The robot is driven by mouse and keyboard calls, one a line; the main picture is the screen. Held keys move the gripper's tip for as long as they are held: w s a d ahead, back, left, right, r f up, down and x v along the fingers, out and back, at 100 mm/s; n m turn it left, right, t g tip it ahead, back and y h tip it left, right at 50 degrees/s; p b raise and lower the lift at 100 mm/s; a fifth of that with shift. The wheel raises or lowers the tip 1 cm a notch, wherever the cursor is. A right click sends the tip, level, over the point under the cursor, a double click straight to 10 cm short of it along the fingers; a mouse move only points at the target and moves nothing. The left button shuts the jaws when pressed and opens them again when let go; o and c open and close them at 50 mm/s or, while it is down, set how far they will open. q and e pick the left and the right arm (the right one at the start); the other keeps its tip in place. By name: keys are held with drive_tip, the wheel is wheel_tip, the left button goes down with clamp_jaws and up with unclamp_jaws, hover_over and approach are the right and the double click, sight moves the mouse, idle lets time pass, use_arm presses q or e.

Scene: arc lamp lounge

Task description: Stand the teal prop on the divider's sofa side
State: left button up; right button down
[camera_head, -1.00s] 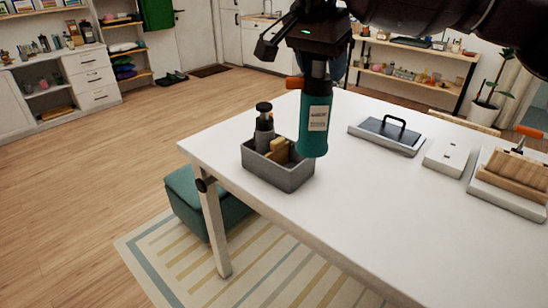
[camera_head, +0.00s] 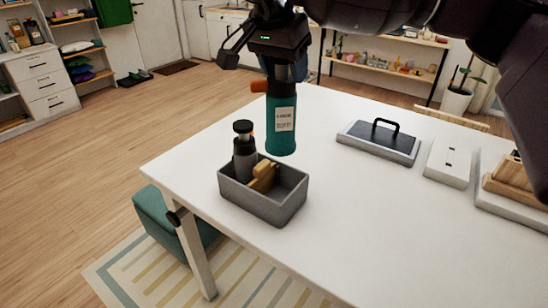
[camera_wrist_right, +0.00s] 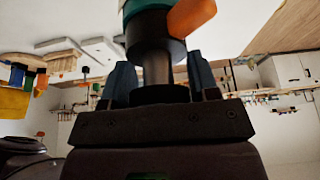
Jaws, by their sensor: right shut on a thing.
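The teal prop (camera_head: 281,125) is a teal bottle with a pale label, a dark neck and an orange lever. My right gripper (camera_head: 285,72) is shut on its neck and holds it upright, apparently above the table, behind the grey box (camera_head: 262,204). In the right wrist view the fingers (camera_wrist_right: 160,80) sit on both sides of the grey neck (camera_wrist_right: 156,66). The box holds a grey, black-topped bottle (camera_head: 244,146) at its left and a yellow-brown piece (camera_head: 263,177) near its middle. I cannot clearly make out the divider. My left gripper is not in view.
The white table (camera_head: 370,225) is clear in front and right of the box. A grey tray with a black handle (camera_head: 379,143), a white block (camera_head: 448,162) and a wooden piece on a tray stand to the right. A teal stool (camera_head: 150,216) is beside the table.

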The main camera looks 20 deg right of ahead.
sight(282, 146)
wheel_tip(282, 146, down, 13)
drive_tip(key=shift+r, duration=0.1)
drive_tip(key=shift+f, duration=2)
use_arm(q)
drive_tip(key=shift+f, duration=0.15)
use_arm(e)
drive_tip(key=shift+f, duration=0.15)
use_arm(q)
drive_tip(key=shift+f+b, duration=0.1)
drive_tip(key=shift+b, duration=0.2)
use_arm(e)
drive_tip(key=shift+f, duration=0.15)
